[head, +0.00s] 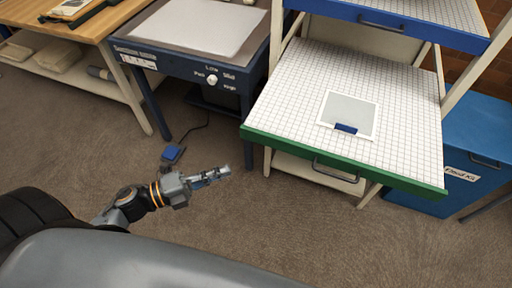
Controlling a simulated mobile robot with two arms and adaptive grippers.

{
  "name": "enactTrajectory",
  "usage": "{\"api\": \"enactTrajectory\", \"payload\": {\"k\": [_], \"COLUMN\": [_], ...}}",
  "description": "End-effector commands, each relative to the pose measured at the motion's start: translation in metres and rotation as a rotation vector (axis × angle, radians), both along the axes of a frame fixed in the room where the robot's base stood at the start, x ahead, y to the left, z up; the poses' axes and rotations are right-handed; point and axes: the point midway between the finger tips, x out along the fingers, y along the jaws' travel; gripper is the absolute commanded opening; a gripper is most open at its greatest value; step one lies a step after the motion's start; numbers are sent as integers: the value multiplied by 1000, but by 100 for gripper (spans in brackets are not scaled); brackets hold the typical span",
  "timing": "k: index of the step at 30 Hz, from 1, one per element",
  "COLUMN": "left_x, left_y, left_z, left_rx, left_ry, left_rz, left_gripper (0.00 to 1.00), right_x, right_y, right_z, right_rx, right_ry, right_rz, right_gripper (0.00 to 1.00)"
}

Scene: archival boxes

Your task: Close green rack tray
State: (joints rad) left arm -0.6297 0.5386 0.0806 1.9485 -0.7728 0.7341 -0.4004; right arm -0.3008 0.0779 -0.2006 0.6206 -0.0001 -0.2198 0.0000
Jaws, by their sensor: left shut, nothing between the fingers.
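The green rack tray (285,146) sticks out from the rack at right, with a white gridded surface and a dark bar handle (337,172) on its green front edge. A grey-white framed sheet (347,113) with a blue clip (346,128) lies on it. My left gripper (226,171) is shut and empty. In the picture it is left of and a little below the tray's left front corner, apart from it. My right gripper is not in view.
A blue tray (400,24) sits above in the rack. A blue bin (480,150) stands at right. A dark blue table with a knob (212,80) and a wooden bench (95,25) stand at left. A blue pedal (172,154) lies on the carpet. Open floor lies before the rack.

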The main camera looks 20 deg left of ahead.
Motion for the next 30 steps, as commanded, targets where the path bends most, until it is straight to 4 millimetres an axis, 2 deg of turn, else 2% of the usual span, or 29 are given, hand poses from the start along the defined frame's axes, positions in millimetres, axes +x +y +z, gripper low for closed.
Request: {"api": "enactTrajectory", "payload": {"k": [13,18,21,30], "left_x": [65,89,96,100], "left_y": [-65,-64,-64,-64], "left_z": [3,2,1,0], "left_rx": [-3,-3,-3,-3], "left_ry": [-1,0,2,3], "left_rz": [5,5,4,4], "left_gripper": [0,0,0,0], "right_x": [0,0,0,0], "right_y": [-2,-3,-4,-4], "right_z": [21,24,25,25], "right_rx": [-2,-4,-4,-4], "right_ry": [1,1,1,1], "right_rz": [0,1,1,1], "right_gripper": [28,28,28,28]}}
